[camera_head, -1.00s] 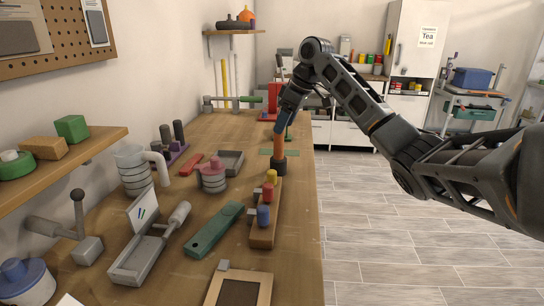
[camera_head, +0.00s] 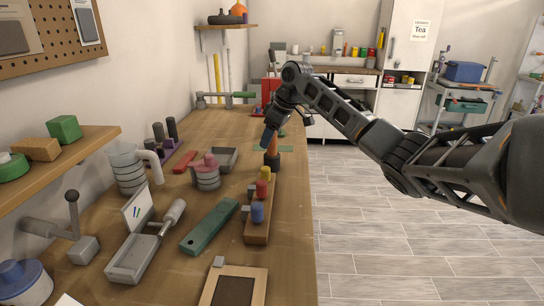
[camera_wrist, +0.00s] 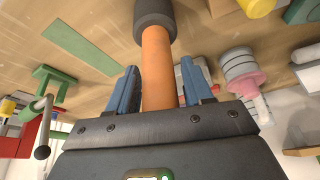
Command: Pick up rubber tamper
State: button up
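The rubber tamper stands upright on the workbench, with an orange handle (camera_head: 273,147) and a dark round base (camera_head: 271,161). In the wrist view its handle (camera_wrist: 158,62) runs between the two blue fingers of my gripper (camera_wrist: 159,85), and its dark base (camera_wrist: 155,14) is at the top. My gripper (camera_head: 269,137) is at the handle's upper part in the head view and hides some of it. The fingers are open on either side of the handle, with narrow gaps visible.
A wooden block with coloured knobs (camera_head: 258,226) stands just in front of the tamper. A pink-topped pot (camera_head: 206,172) and a grey tray (camera_head: 223,158) are to its left. A flat green mat (camera_wrist: 80,44) lies on the bench nearby. The bench's right edge is close.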

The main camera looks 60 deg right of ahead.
jog(key=c, duration=0.8)
jog(key=shift+r, duration=0.15)
